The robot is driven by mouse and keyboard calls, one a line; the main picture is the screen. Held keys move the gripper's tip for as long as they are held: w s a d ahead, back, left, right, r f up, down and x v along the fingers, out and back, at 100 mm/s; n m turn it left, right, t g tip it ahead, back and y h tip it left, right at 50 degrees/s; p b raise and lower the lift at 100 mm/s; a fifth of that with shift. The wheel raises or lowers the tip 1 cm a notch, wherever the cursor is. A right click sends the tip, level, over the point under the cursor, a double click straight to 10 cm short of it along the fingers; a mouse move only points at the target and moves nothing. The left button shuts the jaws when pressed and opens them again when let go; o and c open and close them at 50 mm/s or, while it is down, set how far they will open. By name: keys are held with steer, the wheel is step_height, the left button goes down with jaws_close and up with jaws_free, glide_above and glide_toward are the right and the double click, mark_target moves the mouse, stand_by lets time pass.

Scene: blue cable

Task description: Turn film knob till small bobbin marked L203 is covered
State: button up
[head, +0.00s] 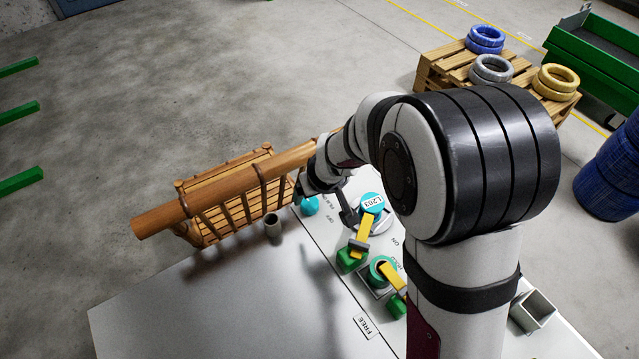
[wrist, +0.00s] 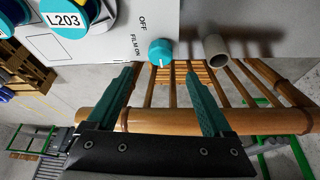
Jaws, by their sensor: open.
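The film knob is a small teal knob (head: 310,205) at the panel's edge, by the printed words FILM ON and OFF. In the wrist view the knob (wrist: 161,52) sits just beyond and between my fingertips, apart from both. My gripper (wrist: 160,74) is open and empty, with a green finger to each side. In the head view my arm partly hides the gripper. The small bobbin marked L203 (head: 371,203) is teal with a white label, which shows plainly. It also shows at the top left of the wrist view (wrist: 68,18).
A grey tube (head: 272,226) stands near the knob. A wooden railed frame (head: 225,195) lies beyond the panel edge. Yellow levers (head: 365,236), green blocks and another teal spool (head: 382,269) sit on the white panel (head: 190,315). Coils on a pallet (head: 497,80) stand at the back.

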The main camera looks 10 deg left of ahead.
steer(key=v, duration=0.7)
steer(key=shift+r, duration=0.1)
steer(key=s+d+r+m+g, duration=0.2)
steer(key=s+d+m, duration=0.4)
steer(key=s, duration=0.6)
steer(key=s+d+r+m+g, duration=0.2)
steer(key=s+d+m, duration=0.4)
steer(key=s+d, duration=0.3)
steer(key=s+r, duration=0.1)
steer(key=s, duration=0.1)
steer(key=shift+s+m+h, duration=0.3)
steer(key=shift+s+h, duration=0.05)
steer(key=shift+h, duration=0.05)
